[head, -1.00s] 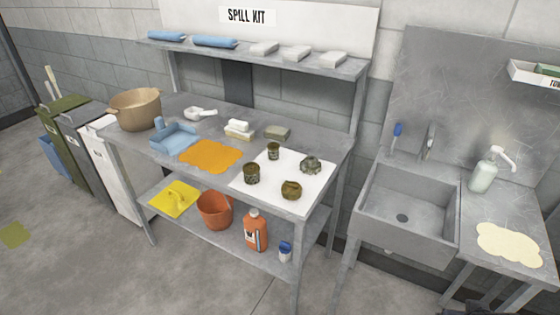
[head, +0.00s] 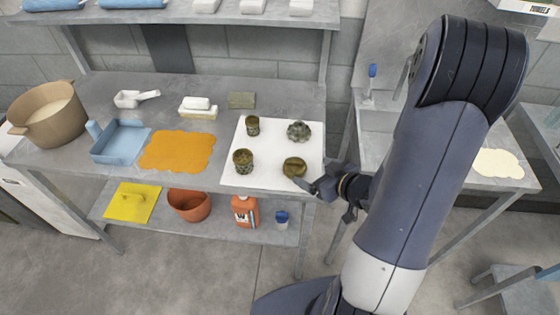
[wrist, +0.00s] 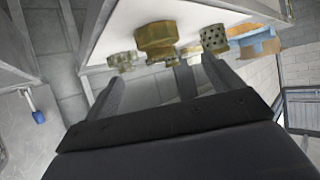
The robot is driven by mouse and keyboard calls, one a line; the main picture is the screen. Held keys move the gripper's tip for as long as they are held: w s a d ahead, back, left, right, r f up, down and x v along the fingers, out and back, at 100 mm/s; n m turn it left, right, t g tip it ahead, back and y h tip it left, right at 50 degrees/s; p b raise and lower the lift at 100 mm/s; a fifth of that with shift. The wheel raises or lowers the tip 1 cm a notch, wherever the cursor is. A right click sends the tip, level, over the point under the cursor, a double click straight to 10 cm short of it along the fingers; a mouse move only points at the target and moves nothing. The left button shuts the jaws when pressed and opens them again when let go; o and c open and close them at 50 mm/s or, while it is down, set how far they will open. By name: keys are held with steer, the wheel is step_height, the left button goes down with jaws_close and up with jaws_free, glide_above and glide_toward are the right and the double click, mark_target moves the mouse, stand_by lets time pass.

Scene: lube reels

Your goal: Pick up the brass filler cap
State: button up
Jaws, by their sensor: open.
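A squat, round, dirty brass cap (head: 294,167), which looks like the filler cap, sits at the front right of a white sheet (head: 271,178) on the steel bench. The cap also shows in the wrist view (wrist: 156,38), upper middle, with a wider faceted top part. My gripper (head: 313,186) is just right of and in front of the cap in the head view. In the wrist view my gripper (wrist: 165,78) has its two fingers apart with nothing between them, and the cap appears beyond the tips. I cannot tell the exact gap to it.
Also on the sheet are a perforated brass cylinder (head: 243,162), a smaller cylinder (head: 252,126) and a lobed grey-green piece (head: 298,131). An orange cloth (head: 178,152) lies to the left. The sheet's middle is bare. A lower shelf holds an orange bottle (head: 245,211).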

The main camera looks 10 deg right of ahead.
mark_target(297, 166)
steer(key=x, duration=0.4)
steer(key=shift+w+a+f, duration=0.1)
steer(key=shift+w+f, duration=0.1)
steer(key=shift+p+x, duration=0.55)
steer(key=shift+x, duration=2.05)
steer(key=shift+f, duration=0.1)
steer(key=shift+c, duration=0.4)
steer(key=c, duration=1.2)
